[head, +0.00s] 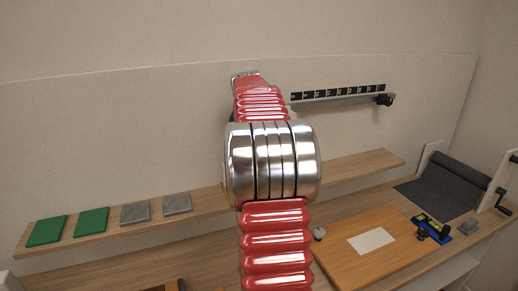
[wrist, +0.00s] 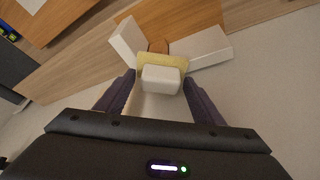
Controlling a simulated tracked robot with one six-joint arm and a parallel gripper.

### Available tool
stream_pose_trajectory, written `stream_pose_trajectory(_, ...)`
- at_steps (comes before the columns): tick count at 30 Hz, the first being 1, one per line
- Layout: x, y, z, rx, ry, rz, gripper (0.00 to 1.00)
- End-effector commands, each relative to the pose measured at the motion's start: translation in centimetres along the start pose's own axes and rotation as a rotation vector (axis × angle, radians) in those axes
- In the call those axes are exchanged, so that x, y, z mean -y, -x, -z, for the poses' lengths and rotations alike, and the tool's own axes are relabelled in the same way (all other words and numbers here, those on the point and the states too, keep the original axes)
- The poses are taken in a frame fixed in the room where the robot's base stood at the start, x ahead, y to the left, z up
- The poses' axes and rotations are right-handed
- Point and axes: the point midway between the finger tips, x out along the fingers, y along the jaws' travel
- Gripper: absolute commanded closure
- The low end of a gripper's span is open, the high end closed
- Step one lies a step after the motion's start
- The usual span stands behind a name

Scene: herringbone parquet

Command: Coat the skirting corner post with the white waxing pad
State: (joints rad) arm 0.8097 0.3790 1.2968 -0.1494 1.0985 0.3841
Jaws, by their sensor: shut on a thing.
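In the wrist view my gripper (wrist: 159,92) is shut on the white waxing pad (wrist: 160,80), a white block with a pale yellow layer on its far side. Just beyond the pad is the skirting corner post (wrist: 158,46), a small brown piece between two white skirting boards, the left one (wrist: 127,40) and the right one (wrist: 208,48). The yellow layer overlaps the lower part of the post in the picture; I cannot tell whether they touch. In the head view my arm hides the gripper, the pad and the post.
In the head view, green pads (head: 47,230) and grey pads (head: 135,213) lie on a wooden shelf. A wooden board (head: 350,262) with a white sheet (head: 371,241) lies on the bench. A blue and black tool (head: 432,228) and a dark roll (head: 455,185) are at right.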

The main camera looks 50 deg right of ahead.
Motion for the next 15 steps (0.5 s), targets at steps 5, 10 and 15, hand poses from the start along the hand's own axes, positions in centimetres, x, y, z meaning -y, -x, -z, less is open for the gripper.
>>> stream_pose_trajectory(5,-0.3,-0.1,0.1,0.002,-0.001,-0.001,0.56)
stream_pose_trajectory(10,-1.5,-0.5,0.8,0.002,-0.002,-0.001,0.56)
stream_pose_trajectory(15,-2.2,-0.6,1.2,0.002,0.0,-0.001,0.56)
